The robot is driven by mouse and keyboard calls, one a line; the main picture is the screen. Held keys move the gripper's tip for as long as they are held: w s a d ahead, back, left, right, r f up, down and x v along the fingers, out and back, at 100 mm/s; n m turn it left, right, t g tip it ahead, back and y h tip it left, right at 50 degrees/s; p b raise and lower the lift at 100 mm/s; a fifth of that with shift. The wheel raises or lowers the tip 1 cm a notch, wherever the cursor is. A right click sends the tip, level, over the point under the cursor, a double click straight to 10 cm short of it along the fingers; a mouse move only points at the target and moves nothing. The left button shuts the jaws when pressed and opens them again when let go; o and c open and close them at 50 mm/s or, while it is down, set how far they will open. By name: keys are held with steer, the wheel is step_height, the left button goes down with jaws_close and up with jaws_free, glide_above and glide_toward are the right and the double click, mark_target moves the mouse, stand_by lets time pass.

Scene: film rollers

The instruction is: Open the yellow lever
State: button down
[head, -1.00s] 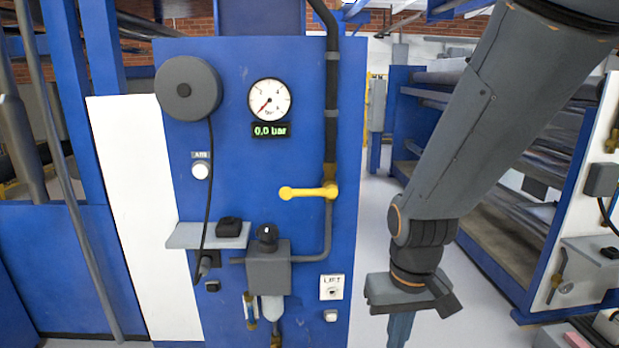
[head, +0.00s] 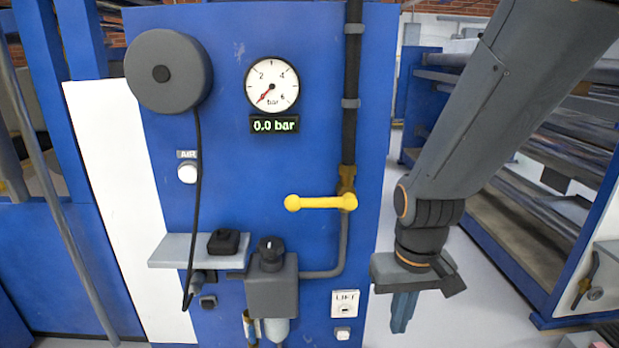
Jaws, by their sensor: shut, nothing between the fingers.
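The yellow lever (head: 318,202) is on the front of the blue panel (head: 225,225). It lies level, with its round knob to the left and its pivot at the right on a brass valve in the vertical pipe (head: 351,90). My gripper (head: 401,318) hangs pointing down, to the right of the panel and lower than the lever. Its blue fingers are shut and empty, and apart from the lever. The gauge (head: 272,86) has its needle at the low end, and the display (head: 274,125) below it reads 0.0 bar.
A grey shelf (head: 175,252) with a black item juts out from the panel. A regulator (head: 271,285) with a black knob sits below the lever. A LIFT switch (head: 345,303) is at lower right. A rack of rollers (head: 560,165) stands at the right, with floor between.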

step_height(320, 180, up, 34)
steer(key=t+p, duration=0.2)
steer(key=p, duration=0.5)
glide_above(311, 199)
steer(key=s, duration=0.4)
steer(key=shift+w+a+f, duration=0.1)
steer(key=shift+w, duration=0.1)
steer(key=p+x, duration=0.4)
steer(key=x, duration=1)
steer(key=shift+s+f, duration=0.1)
